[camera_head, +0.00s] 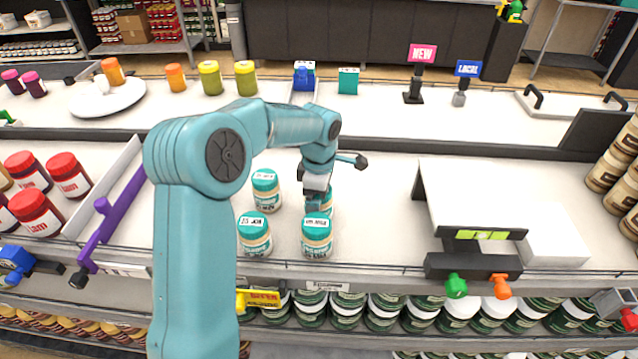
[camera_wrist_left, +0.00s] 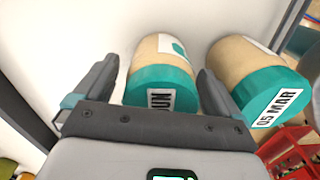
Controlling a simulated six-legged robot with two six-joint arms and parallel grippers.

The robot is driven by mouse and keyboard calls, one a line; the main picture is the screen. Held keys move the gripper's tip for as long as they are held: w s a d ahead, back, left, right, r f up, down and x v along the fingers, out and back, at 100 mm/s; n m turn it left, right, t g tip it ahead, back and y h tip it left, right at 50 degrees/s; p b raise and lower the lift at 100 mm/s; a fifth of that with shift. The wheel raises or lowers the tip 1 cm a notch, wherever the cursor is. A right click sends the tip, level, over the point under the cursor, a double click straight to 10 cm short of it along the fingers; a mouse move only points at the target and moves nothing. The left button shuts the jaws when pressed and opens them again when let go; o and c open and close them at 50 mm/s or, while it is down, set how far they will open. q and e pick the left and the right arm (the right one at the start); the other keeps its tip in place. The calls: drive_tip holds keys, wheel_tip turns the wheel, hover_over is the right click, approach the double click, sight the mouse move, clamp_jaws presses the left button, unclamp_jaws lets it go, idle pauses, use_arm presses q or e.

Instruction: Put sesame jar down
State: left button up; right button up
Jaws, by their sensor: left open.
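Several sesame jars with teal lids and beige contents stand on the white shelf in the head view: a back left jar (camera_head: 266,192), a front left jar (camera_head: 254,238), a front right jar (camera_head: 317,240) and a back right jar (camera_head: 327,203), partly hidden by my left gripper (camera_head: 315,200). In the left wrist view, my left gripper (camera_wrist_left: 157,95) is open. Its fingers lie either side of a sesame jar (camera_wrist_left: 160,75) whose lid label ends in JUN. A jar marked 05 MAR (camera_wrist_left: 262,90) stands just right of the right finger. My right gripper is out of view.
Red-lidded jam jars (camera_head: 38,212) stand left, behind a purple-handled divider (camera_head: 105,225). A white stand (camera_head: 470,200) is to the right. Tan jars (camera_head: 610,170) are at the far right. Bare shelf lies between the sesame jars and the stand.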

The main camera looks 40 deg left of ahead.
use_arm(q)
wheel_tip(320, 180, up, 11)
drive_tip(key=shift+w+r, duration=0.1)
drive_tip(key=shift+w, duration=0.05)
drive_tip(key=shift+r, duration=0.2)
drive_tip(key=shift+s, duration=0.2)
